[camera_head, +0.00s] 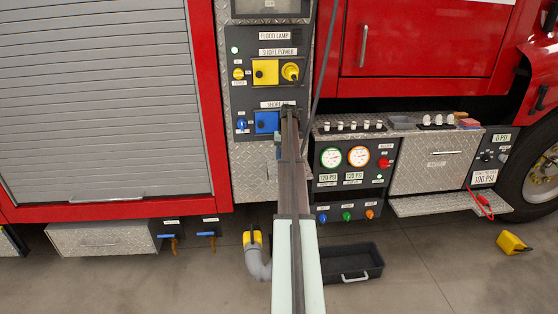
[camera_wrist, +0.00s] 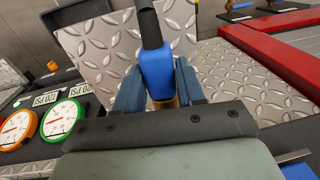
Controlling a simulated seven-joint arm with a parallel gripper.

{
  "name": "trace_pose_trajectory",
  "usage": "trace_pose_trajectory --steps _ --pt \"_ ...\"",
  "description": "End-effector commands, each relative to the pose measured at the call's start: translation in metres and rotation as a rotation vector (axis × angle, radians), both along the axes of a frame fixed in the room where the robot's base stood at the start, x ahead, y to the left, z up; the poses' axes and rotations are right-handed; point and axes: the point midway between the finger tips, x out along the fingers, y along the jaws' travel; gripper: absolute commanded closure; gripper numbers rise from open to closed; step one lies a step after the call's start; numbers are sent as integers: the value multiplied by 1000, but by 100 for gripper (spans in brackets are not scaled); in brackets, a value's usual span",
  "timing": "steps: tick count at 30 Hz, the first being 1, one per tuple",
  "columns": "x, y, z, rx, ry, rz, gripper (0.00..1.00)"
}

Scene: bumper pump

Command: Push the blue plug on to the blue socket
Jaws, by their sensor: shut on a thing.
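The blue plug (camera_wrist: 156,72) is between the two fingers of my gripper (camera_wrist: 158,78) in the wrist view, and a black cable leaves its upper end. My gripper is shut on it, and a small brass-coloured part shows beneath the plug. In the head view my arm reaches up to the lower shore panel and hides most of the gripper and plug. A blue square cover (camera_head: 266,122) shows on that panel just left of my arm. The blue socket itself cannot be made out; my arm covers the area right of the cover. Contact between plug and socket cannot be seen.
The yellow cover (camera_head: 265,72) and yellow plug (camera_head: 290,72) sit on the panel above. A dark cable (camera_head: 326,60) hangs down right of my arm. The gauge panel (camera_head: 348,175) stands to the right, and a black tray (camera_head: 350,262) lies on the floor.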

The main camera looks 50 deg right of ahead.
Motion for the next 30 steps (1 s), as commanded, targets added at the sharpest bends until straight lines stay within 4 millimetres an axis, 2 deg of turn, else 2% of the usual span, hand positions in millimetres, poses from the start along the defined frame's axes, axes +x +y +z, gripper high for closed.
trace_pose_trajectory --steps 9,16,19,23,26,30 --pt "-80 -57 -18 152 -172 -100 88" --pt "-130 -84 -39 277 -339 -170 88" --pt "-133 -82 -42 344 -431 -187 88" --pt "-121 -69 -31 433 -548 -186 88" --pt "-101 -53 -8 512 -637 -162 88" --pt "-75 -31 38 623 -734 -106 88"
